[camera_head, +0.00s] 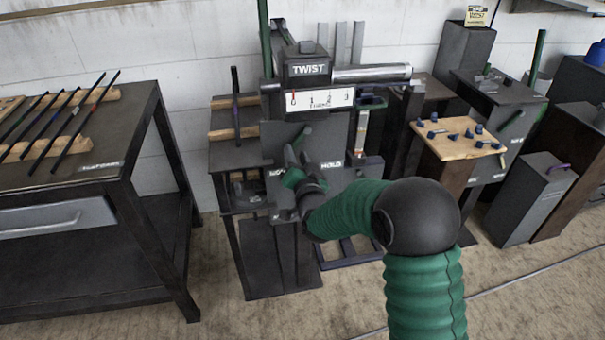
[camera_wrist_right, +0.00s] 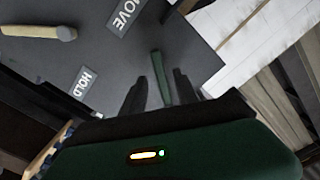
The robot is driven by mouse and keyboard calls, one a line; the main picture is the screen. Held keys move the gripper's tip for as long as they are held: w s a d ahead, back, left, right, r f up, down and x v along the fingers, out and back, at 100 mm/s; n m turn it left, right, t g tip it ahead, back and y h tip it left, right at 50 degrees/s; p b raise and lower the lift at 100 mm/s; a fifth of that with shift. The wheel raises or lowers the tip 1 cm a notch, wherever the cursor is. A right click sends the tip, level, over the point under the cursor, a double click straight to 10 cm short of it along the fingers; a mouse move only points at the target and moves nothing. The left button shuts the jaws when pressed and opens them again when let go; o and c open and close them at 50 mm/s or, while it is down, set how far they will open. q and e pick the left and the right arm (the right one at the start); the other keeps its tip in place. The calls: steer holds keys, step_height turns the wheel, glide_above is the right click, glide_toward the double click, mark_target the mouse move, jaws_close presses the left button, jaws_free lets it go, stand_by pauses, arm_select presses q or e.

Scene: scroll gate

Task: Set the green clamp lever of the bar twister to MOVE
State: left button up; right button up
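The bar twister (camera_head: 305,72) is a dark machine marked TWIST, with a white turns scale on its front. In the right wrist view the lever (camera_wrist_right: 157,66) lies between the two dark fingertips, with a gap visible on each side. My right gripper is open; contact with the lever cannot be told. The MOVE label (camera_wrist_right: 127,14) and HOLD label (camera_wrist_right: 83,84) are on the dark plate. In the head view my gripper partly covers MOVE. My left gripper is out of view.
A dark table (camera_head: 60,170) with several thin bars on wooden rests stands at the left. A wooden-topped stand (camera_head: 452,150) with small blue parts and dark boxes (camera_head: 528,195) stand at the right. A metal cylinder (camera_head: 372,74) sticks out right of the twister head.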

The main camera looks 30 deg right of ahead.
steer(key=p+v, duration=0.4)
steer(key=v, duration=1.1)
steer(key=shift+a, duration=0.1)
